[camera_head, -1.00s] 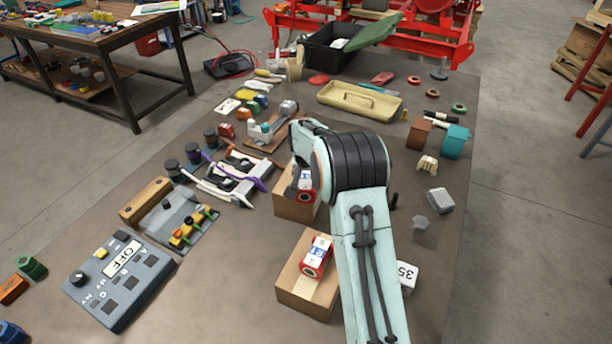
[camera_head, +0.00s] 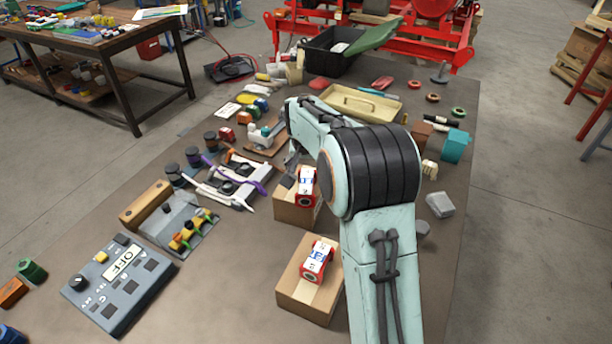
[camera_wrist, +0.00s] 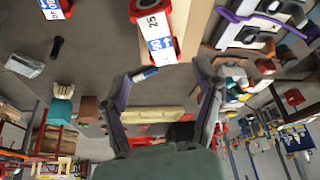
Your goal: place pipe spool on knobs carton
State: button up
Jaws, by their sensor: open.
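A red and white pipe spool (camera_head: 306,187) with a blue label lies on top of the far small cardboard carton (camera_head: 289,209). A similar red and white spool (camera_head: 317,262) lies on the nearer carton (camera_head: 294,291). I cannot read which one is the knobs carton. My gripper (camera_head: 290,174) is just behind and left of the far spool, partly hidden by it and my arm. In the wrist view my gripper (camera_wrist: 165,72) has its fingers spread and empty.
Left of the cartons are a white and purple bracket assembly (camera_head: 235,180), a tray of fittings (camera_head: 188,225) and a grey OFF panel (camera_head: 118,280). A cream tray (camera_head: 362,103) and a black bin (camera_head: 330,55) stand behind. My arm covers the right middle.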

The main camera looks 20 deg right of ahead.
jog(key=s+a+r+n+g+y, duration=0.1)
jog(key=s+a+r, duration=0.15)
jog(key=s, duration=0.45)
jog(key=s+a+r+n, duration=0.1)
jog(key=s+a+r, duration=0.15)
jog(key=s, duration=0.45)
jog(key=s+a+r+n+g+y, duration=0.1)
jog(key=s+r, duration=0.2)
jog(key=s, duration=0.4)
jog(key=s+a+f+n+g, duration=0.1)
jog(key=s+f, duration=0.1)
jog(key=s, duration=0.6)
jog(key=s+a+f+n+g, duration=0.1)
jog(key=s+a, duration=0.1)
jog(key=s, duration=0.6)
jog(key=shift+f+n+y, duration=0.3)
jog(key=shift+f, duration=0.05)
